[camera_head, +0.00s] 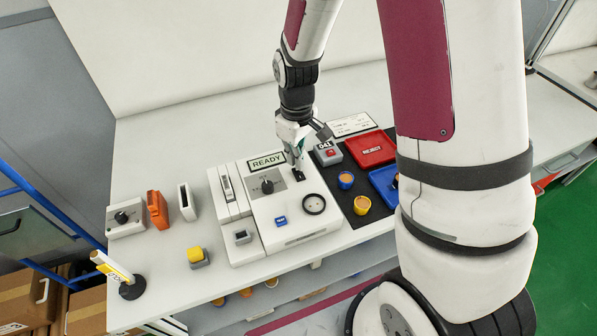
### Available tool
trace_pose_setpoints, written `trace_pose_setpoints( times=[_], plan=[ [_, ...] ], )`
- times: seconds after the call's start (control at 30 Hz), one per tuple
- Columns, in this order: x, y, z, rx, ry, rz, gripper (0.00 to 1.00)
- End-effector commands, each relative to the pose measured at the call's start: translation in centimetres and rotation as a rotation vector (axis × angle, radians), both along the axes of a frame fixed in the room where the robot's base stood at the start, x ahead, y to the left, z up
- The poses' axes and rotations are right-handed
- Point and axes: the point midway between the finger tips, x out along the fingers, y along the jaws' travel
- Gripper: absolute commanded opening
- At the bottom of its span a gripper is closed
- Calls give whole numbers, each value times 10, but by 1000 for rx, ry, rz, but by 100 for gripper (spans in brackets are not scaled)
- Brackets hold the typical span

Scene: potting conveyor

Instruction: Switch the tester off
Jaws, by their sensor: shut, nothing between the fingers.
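The tester (296,241) is a white box on the bench with a small display reading READY (267,162). On its top are a black rotary knob (267,187) on a grey plate, a blue button (281,221) and a dark ring (314,204). A small dark part, perhaps a switch (283,188), lies on the tester's top just below my gripper. My gripper (297,164) is shut and empty, pointing down over the tester's back right part. Whether its tips touch the tester I cannot tell.
Right of the tester is a black mat (338,193) with blue and yellow cups, a red REJECT tray (370,149) and a blue tray (384,182). Left are a grey knob box (126,218), an orange part (157,210) and a yellow-topped button box (197,256). My arm hides the bench's right side.

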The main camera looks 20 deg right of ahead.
Motion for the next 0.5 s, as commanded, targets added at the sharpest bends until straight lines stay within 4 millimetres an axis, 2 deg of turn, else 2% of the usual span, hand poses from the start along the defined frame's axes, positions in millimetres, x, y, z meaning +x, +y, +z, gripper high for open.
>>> trace_pose_setpoints(
  times=[0.5],
  plan=[
    [0, 0, -8, 0, 1, 0, 0]
  ],
)
